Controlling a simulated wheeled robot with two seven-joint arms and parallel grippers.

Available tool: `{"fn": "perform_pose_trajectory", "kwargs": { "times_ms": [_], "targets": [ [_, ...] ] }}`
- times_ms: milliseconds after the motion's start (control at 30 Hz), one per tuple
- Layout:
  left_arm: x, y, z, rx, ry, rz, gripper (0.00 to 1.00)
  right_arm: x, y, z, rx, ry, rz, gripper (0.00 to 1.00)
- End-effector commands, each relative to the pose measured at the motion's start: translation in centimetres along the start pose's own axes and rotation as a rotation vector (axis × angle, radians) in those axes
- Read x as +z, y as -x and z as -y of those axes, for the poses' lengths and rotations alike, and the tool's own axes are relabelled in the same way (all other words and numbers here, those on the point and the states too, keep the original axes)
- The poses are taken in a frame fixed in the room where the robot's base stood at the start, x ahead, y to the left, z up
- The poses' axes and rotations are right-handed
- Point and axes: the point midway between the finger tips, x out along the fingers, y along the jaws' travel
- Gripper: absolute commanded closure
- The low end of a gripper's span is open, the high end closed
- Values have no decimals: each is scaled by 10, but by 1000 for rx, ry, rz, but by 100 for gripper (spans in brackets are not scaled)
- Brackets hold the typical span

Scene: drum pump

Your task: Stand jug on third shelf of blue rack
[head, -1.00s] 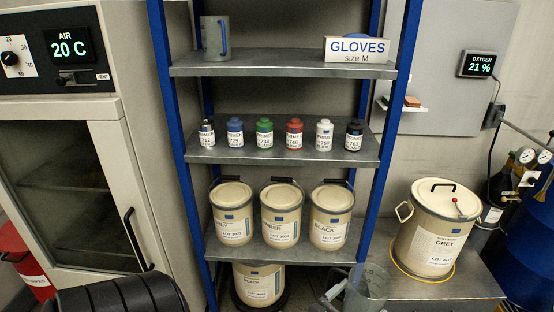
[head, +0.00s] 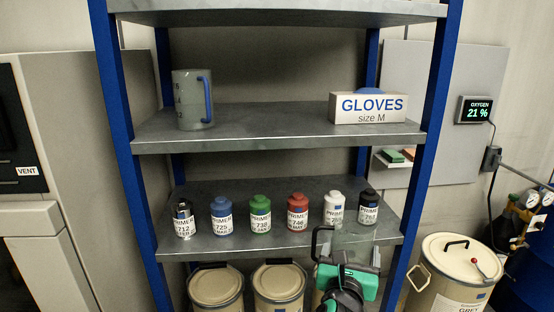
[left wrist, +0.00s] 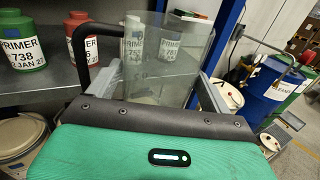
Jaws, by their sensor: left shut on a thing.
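A clear, see-through jug (head: 352,243) is upright at the front right of the blue rack (head: 438,105), in front of the bottle shelf. My left gripper (head: 346,262), teal and black, is shut on it. The left wrist view shows the jug (left wrist: 158,65) between the grey fingers, with a dark loop beside it that looks like its handle. The gripper body hides the jug's lower part. The shelf (head: 265,128) above the bottles holds a grey jug (head: 190,100) with a blue handle at left and a gloves box (head: 373,107) at right. My right gripper is out of view.
Several primer bottles stand along the shelf below (head: 250,248); the white (head: 333,209) and black (head: 368,207) ones are nearest the held jug. The gloves shelf has a wide clear middle. A further shelf (head: 280,12) is above. Cream pails (head: 279,285) stand lower down.

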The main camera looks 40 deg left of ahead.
Motion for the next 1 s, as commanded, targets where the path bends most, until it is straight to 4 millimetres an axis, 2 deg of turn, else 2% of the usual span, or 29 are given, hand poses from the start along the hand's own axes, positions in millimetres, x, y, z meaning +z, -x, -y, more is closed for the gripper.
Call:
{"fn": "perform_pose_trajectory", "kwargs": {
  "times_ms": [33,167,400,767,1000],
  "targets": [
    [20,-6,-2,33,11,5,41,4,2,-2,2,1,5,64],
    [60,-17,-9,123,11,5,41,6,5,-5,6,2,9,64],
    [130,-27,-25,275,7,4,41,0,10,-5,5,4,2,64],
    [210,-23,-46,425,4,4,41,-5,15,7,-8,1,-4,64],
    [265,-12,-59,493,5,6,41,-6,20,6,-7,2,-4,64]
  ]
}}
